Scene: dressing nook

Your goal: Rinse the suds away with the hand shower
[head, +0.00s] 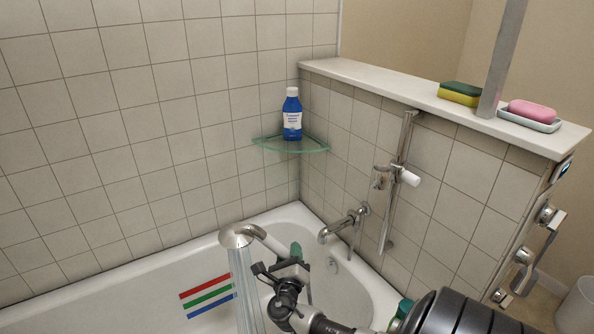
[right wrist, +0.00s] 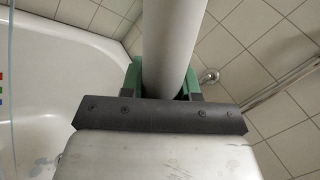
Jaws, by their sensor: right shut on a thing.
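The hand shower (head: 238,236) is held over the bathtub (head: 130,295), its head to the left, with streams of water falling from it. My right gripper (head: 291,262) is shut on its handle. In the right wrist view the pale handle (right wrist: 172,40) runs between the green fingers of my right gripper (right wrist: 164,78). Red, green and blue stripes (head: 208,297) show on the tub's inner side, next to the water. I cannot make out any suds on the visible tub surface. My arm hides part of the tub's near right end. My left gripper is not in view.
A spout (head: 343,226) and a slide rail with an empty holder (head: 383,177) are on the right wall. A blue bottle (head: 292,117) stands on a glass corner shelf (head: 275,143). The ledge (head: 400,92) carries a sponge (head: 460,93) and pink soap (head: 532,110) on a dish.

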